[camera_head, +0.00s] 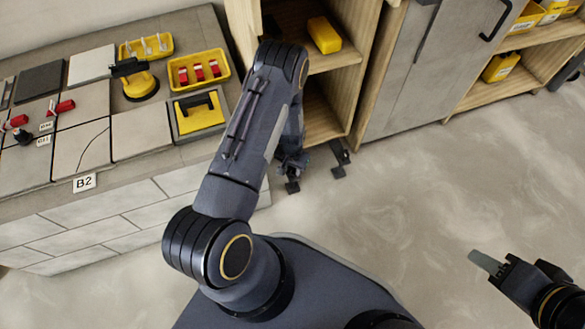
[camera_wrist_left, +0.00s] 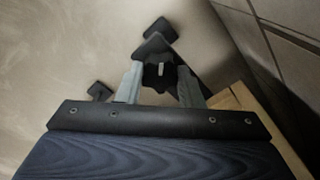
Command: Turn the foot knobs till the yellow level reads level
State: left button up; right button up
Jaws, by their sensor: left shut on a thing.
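My left gripper (camera_head: 291,163) reaches down beside the wooden shelf unit (camera_head: 345,58), close to the floor. In the left wrist view its two pale fingers (camera_wrist_left: 161,76) are shut on a dark lobed foot knob (camera_wrist_left: 158,78) with a small bright stud in its middle. Black foot pads lie by it on the floor, one beyond the knob (camera_wrist_left: 154,43) and one to the left (camera_wrist_left: 99,91). A yellow block (camera_head: 323,35) lies on the unit's upper shelf; I cannot tell whether it is the level, and no reading shows. My right gripper (camera_head: 492,265) is over open floor at the right; its opening is unclear.
A tiled bench (camera_head: 150,205) at the left carries tiles, yellow trays (camera_head: 198,70) and a yellow-and-black tool (camera_head: 135,80). A grey cabinet (camera_head: 400,75) and shelves with yellow containers (camera_head: 501,66) stand at the back right. The floor (camera_head: 410,190) in front is clear.

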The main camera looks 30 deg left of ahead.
aim_at(292, 170)
pick_arm(q)
jog(key=shift+m, duration=0.7)
jog(key=o, duration=1)
jog(key=shift+c, duration=0.2)
notch_tip(292, 170, up, 8)
jog(key=p, duration=0.3)
jog(key=shift+s+f, duration=0.1)
jog(key=shift+f, duration=0.1)
